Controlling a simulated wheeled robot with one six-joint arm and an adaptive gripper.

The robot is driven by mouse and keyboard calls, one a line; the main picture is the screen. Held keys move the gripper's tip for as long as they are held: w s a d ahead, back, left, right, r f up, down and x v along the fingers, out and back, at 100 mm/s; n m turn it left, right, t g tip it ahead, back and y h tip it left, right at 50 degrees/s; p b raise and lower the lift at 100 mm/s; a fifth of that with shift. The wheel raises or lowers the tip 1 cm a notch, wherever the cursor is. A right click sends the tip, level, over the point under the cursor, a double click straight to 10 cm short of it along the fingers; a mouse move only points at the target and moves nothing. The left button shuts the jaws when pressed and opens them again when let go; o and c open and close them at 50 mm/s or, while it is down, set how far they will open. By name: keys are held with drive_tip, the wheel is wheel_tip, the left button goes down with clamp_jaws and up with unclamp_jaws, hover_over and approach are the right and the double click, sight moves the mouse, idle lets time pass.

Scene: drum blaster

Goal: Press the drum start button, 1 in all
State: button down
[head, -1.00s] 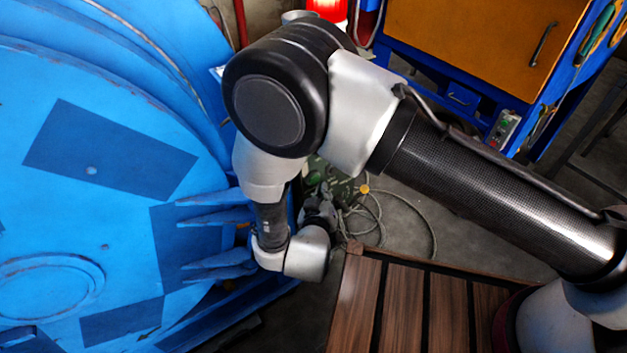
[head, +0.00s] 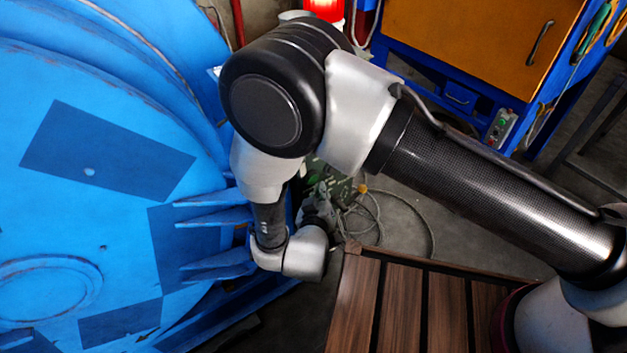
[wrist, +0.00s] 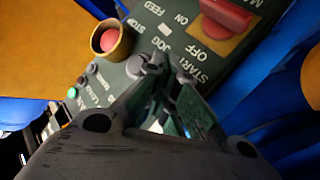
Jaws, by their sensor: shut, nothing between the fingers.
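The green control panel (wrist: 130,72) fills much of the wrist view, with white lettering including "START", "JOG", "STOP" and "FEED". My gripper (wrist: 162,66) is shut and empty, its fingertips over the panel beside the "START JOG" lettering. The start button itself cannot be made out; the fingertips cover that spot. Whether they touch the panel, I cannot tell. A red button in a yellow collar (wrist: 108,40) sits near "STOP". In the head view, part of the green panel (head: 338,187) shows low behind my arm, and my gripper is mostly hidden there.
A red switch (wrist: 226,14) on a yellow plate is beside the fingertips. Small buttons, one lit green (wrist: 72,92), line the panel's edge. The large blue drum (head: 110,230) stands left. A wooden slatted surface (head: 400,310) lies in front. Cables (head: 385,215) lie on the floor.

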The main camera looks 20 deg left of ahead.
drive_tip(key=shift+w+a, duration=0.1)
drive_tip(key=shift+w+a, duration=0.15)
drive_tip(key=shift+a, duration=0.1)
